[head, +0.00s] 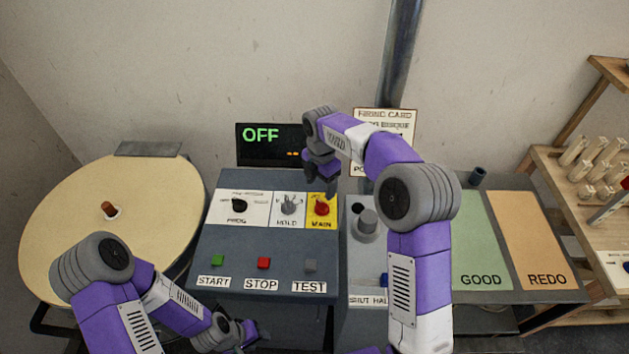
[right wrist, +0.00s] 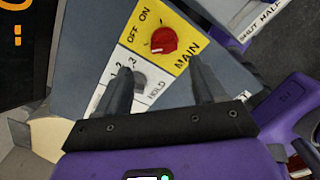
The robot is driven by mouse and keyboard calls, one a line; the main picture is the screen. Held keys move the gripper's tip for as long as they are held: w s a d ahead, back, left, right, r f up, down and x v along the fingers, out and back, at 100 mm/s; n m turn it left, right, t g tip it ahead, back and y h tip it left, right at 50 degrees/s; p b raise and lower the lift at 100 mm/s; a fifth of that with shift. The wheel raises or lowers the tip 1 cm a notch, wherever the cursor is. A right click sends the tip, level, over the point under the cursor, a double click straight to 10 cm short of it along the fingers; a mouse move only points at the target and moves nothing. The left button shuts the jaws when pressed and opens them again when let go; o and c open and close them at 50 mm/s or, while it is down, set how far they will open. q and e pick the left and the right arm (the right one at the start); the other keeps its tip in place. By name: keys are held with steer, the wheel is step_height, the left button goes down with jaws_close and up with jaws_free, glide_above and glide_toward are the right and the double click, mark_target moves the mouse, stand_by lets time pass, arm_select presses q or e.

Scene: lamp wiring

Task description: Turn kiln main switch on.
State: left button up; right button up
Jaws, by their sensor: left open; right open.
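The main switch is a red knob (head: 322,208) on a yellow plate marked MAIN, at the right end of the panel's upper row. In the right wrist view the red knob (right wrist: 164,40) shows beside the words OFF and ON; which word it points at is hard to tell. The display (head: 270,144) reads OFF in green. My right gripper (head: 328,187) is open above the MAIN plate. In its wrist view the two fingers (right wrist: 162,72) are apart and empty, with the knob beyond the gap between them. My left gripper (head: 250,334) is open, low at the panel's front.
The grey HOLD knob (head: 289,206) and black PROG knob (head: 239,206) sit left of the main switch. START, STOP and TEST buttons (head: 264,263) lie below. A grey knob (head: 367,221) stands close on the right. A round cream disc (head: 75,225) is at left.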

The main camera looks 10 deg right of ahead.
mark_target(321, 203)
steer(key=shift+s+f, duration=0.25)
steer(key=shift+f, duration=0.1)
arm_select(q)
steer(key=shift+s+f+b, duration=0.35)
steer(key=shift+b, duration=0.05)
arm_select(e)
step_height(321, 203, down, 6)
steer(key=shift+s+f, duration=0.15)
steer(key=shift+f, duration=0.1)
steer(key=c, duration=1.1)
steer(key=shift+o, duration=0.2)
